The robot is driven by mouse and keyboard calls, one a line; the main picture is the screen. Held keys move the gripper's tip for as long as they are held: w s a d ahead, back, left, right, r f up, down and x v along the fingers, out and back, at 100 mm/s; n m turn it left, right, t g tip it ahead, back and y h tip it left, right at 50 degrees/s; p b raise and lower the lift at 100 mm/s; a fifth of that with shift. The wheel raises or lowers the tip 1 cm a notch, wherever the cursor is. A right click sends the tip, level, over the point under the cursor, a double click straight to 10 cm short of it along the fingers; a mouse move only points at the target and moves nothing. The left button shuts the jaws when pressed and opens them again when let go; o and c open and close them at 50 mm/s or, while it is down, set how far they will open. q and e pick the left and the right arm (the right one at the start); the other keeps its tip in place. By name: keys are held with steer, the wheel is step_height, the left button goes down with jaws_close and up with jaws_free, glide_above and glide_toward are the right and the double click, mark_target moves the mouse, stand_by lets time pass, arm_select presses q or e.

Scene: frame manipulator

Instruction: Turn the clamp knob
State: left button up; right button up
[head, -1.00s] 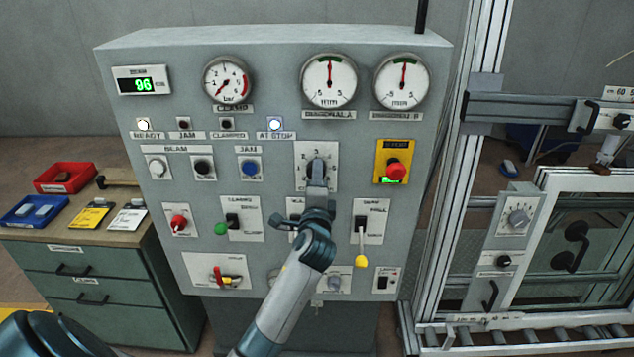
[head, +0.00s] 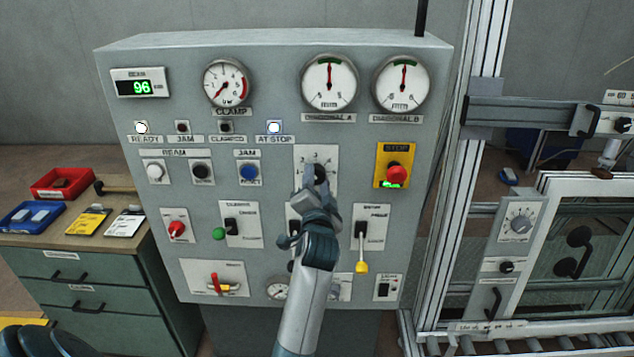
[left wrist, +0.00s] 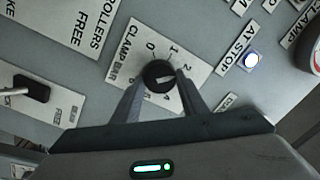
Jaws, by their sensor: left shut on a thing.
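The clamp knob, a round black knob (left wrist: 158,74) on a white plate marked CLAMP BAR (left wrist: 125,60) with a number scale, sits between my left gripper's fingers in the left wrist view. A pale mark on the knob points to the right there. My left gripper (left wrist: 157,84) is shut on the knob. In the head view the left gripper (head: 317,187) reaches the knob's plate (head: 301,160) from below and hides much of it. The clamp gauge (head: 227,83) has its needle at the lower left. My right gripper is not in view.
Levers with a green tip (head: 219,234) and a yellow tip (head: 361,267) stick out below, beside my arm. A red stop button (head: 397,174) is to the right. An aluminium frame (head: 455,200) stands right of the panel, a drawer cabinet (head: 80,280) left.

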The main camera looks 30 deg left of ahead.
arm_select(q)
steer(key=shift+f, duration=0.15)
steer(key=o, duration=1)
steer(key=shift+o, duration=0.2)
